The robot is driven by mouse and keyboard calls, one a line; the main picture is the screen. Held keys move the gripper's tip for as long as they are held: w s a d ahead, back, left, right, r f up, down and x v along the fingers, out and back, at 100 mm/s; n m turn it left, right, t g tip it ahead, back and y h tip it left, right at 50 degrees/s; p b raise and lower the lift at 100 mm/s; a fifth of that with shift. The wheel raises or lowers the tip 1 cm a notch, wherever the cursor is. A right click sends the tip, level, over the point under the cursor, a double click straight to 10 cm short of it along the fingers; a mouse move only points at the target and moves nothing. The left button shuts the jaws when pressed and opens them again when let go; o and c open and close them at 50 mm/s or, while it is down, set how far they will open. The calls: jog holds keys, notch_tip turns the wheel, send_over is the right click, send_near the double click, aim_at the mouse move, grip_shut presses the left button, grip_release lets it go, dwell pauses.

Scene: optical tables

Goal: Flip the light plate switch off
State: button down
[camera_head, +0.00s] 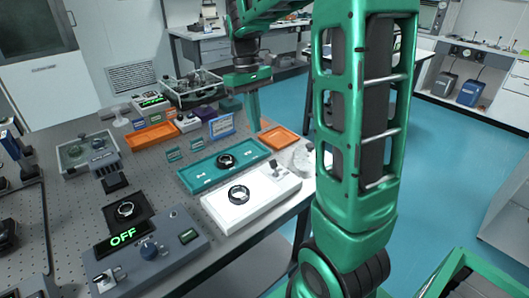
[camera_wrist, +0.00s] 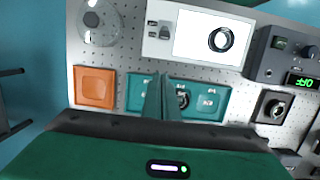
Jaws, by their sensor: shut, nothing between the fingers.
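The light plate (camera_head: 262,192) is a white box on the perforated table, with a black ring (camera_head: 239,194) on its bright panel. Its small dark switch (camera_head: 278,172) stands at the far right end. In the wrist view the light plate (camera_wrist: 184,50) is at the top, its panel glowing white, with the switch (camera_wrist: 164,31) left of the panel. My gripper (camera_head: 253,126) is shut and empty, pointing down beyond the light plate, near the teal tray's far end. It is apart from the switch. In the wrist view its fingertips (camera_wrist: 162,80) overlap the teal tray.
A teal tray (camera_head: 196,181) lies beside the light plate, with an orange tray (camera_head: 279,138) behind it. A round clear-topped fixture (camera_head: 303,158) stands right of the switch. A grey control box (camera_head: 170,249) reading OFF is at the front left. A blue-framed card (camera_head: 222,127) stands farther back.

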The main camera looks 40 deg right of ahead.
aim_at(273, 164)
jog(key=f, duration=0.3)
jog(key=s+f, duration=0.1)
jog(key=f, duration=0.2)
jog(key=s+f, duration=0.1)
jog(key=f, duration=0.3)
jog(key=shift+s+r, duration=0.75)
jog(key=shift+s, duration=0.3)
jog(key=shift+s+d+r, duration=0.1)
jog(key=shift+s+r, duration=0.25)
jog(key=shift+s, duration=0.3)
